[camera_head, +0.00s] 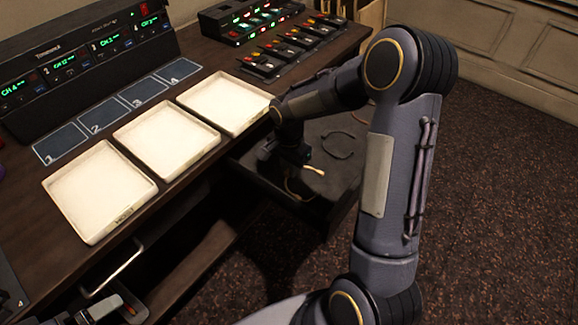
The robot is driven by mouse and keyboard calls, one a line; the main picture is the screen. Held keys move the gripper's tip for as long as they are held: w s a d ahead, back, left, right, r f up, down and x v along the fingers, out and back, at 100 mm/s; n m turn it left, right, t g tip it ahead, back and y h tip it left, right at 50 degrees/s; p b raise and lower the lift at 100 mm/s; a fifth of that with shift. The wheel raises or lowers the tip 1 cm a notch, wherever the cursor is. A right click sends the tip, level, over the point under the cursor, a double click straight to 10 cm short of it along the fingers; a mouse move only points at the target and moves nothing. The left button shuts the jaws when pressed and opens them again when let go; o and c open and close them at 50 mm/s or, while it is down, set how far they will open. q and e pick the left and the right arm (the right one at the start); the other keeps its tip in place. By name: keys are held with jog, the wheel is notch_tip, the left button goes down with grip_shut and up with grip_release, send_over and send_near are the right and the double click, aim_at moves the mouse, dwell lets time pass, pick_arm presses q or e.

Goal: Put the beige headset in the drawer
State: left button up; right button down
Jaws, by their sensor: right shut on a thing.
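The drawer (256,188) stands open under the right part of the desk. My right gripper (294,171) is over the drawer, pointing down, shut on the beige headset (314,170). Only a short pale piece of the headset shows beside the fingers; the rest is hidden by the gripper or in shadow. I cannot tell whether it touches the drawer floor. A dark curved band (339,143), like another headset, lies in the drawer to the right. Part of what looks like my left gripper (105,308) shows at the bottom left; its fingers are unclear.
Three white trays (146,206) stand in a row on the desk (205,52), beside numbered blue squares (103,113). Receivers with green displays (88,58) and a lit mixer (250,20) stand behind. A pale handle (113,268) juts below the front edge. The carpet at right is clear.

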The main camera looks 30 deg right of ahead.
dwell(0.3)
jog(key=c, duration=0.9)
grip_release()
jog(key=shift+r+p, duration=2.55)
jog(key=shift+r, duration=1)
